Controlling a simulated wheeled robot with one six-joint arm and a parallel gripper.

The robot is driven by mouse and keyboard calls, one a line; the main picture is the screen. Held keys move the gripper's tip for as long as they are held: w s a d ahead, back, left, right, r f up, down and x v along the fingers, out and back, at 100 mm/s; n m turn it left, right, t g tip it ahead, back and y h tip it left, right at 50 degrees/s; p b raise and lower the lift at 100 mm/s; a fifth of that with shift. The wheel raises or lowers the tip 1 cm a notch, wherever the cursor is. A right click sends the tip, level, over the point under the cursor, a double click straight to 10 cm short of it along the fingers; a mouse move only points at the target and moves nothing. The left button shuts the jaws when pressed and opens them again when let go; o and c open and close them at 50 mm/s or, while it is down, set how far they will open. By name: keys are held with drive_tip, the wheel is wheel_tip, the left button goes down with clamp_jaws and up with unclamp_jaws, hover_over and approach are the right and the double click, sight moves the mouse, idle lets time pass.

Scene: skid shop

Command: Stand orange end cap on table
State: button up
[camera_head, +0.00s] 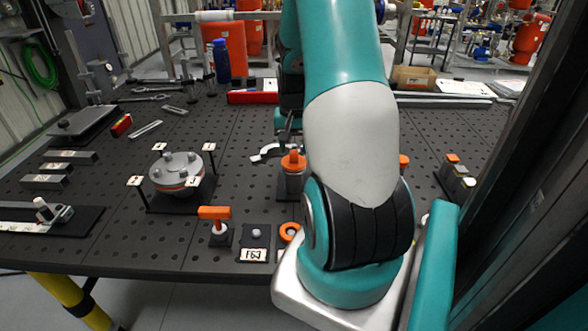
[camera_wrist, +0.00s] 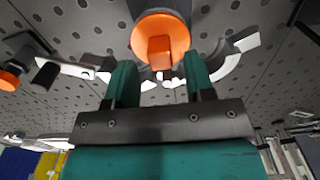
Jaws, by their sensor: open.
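An orange end cap (camera_head: 293,160) sits on top of a grey metal cylinder (camera_head: 291,184) on the perforated table (camera_head: 120,240). In the wrist view the orange cap (camera_wrist: 160,36), with a square orange knob, lies just ahead of and between the fingertips. My gripper (camera_wrist: 159,64) is open, with one teal finger on each side and nothing between them that I can see gripped. I cannot tell whether the fingers touch the cap. In the head view my arm hides most of the gripper.
A curved grey bracket (camera_head: 270,152) lies beside the cylinder. A flanged fixture (camera_head: 177,172) with small posts stands left. An orange-handled valve (camera_head: 214,213), a labelled plate (camera_head: 255,240) and an orange ring (camera_head: 289,232) are near the front edge. Small orange-topped blocks (camera_head: 453,170) stand right.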

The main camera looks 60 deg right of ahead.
sight(294, 151)
wheel_tip(294, 151, down, 2)
drive_tip(key=shift+f+b, duration=0.1)
drive_tip(key=shift+b, duration=0.35)
drive_tip(key=c, duration=0.9)
drive_tip(key=shift+o, duration=0.2)
drive_tip(key=shift+r+p, duration=2.85)
drive_tip(key=shift+r, duration=0.3)
